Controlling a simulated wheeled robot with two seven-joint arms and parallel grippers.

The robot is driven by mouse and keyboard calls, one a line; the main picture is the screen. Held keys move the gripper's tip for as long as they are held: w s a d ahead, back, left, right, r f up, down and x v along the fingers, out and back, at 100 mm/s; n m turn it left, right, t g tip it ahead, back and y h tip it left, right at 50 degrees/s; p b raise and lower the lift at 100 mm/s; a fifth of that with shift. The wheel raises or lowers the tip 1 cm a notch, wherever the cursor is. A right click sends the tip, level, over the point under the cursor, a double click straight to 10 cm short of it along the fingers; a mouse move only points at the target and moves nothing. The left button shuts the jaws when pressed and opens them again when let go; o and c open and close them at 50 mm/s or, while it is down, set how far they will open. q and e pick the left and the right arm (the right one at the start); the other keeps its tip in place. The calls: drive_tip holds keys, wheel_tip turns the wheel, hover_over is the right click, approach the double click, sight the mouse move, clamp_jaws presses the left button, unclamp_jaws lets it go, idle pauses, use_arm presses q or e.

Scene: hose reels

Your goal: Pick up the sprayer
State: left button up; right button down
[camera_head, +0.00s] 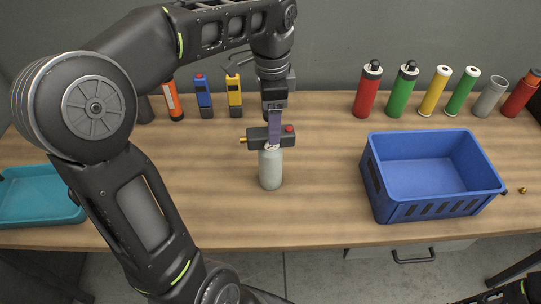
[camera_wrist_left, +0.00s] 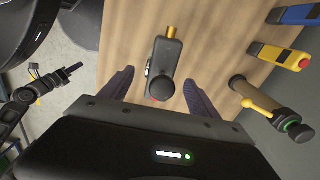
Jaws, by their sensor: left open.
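The sprayer (camera_head: 270,168) stands upright on the wooden table, a pale grey bottle with a dark head, a brass nozzle pointing left and a red knob. In the left wrist view its dark head (camera_wrist_left: 165,62) lies between the fingers, with the brass nozzle pointing up. My left gripper (camera_head: 274,128) points down at the sprayer's head. In the left wrist view the left gripper (camera_wrist_left: 159,82) is open, its two fingers on either side of the head with gaps visible. Part of my right arm shows at the bottom right corner; its jaw state is unclear.
A blue crate (camera_head: 435,209) stands to the right, a teal tray (camera_head: 38,203) at the far left. Blue (camera_head: 203,97) and yellow (camera_head: 235,95) tools and several coloured canisters line the back. Table around the sprayer is clear.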

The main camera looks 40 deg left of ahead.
use_arm(q)
drive_tip(key=p, duration=0.1)
hover_over(267, 160)
drive_tip(key=w, duration=0.3)
drive_tip(key=f, duration=0.5)
drive_tip(key=shift+s+a, duration=0.1)
drive_tip(key=shift+a, duration=0.25)
clamp_jaws()
idle(0.4)
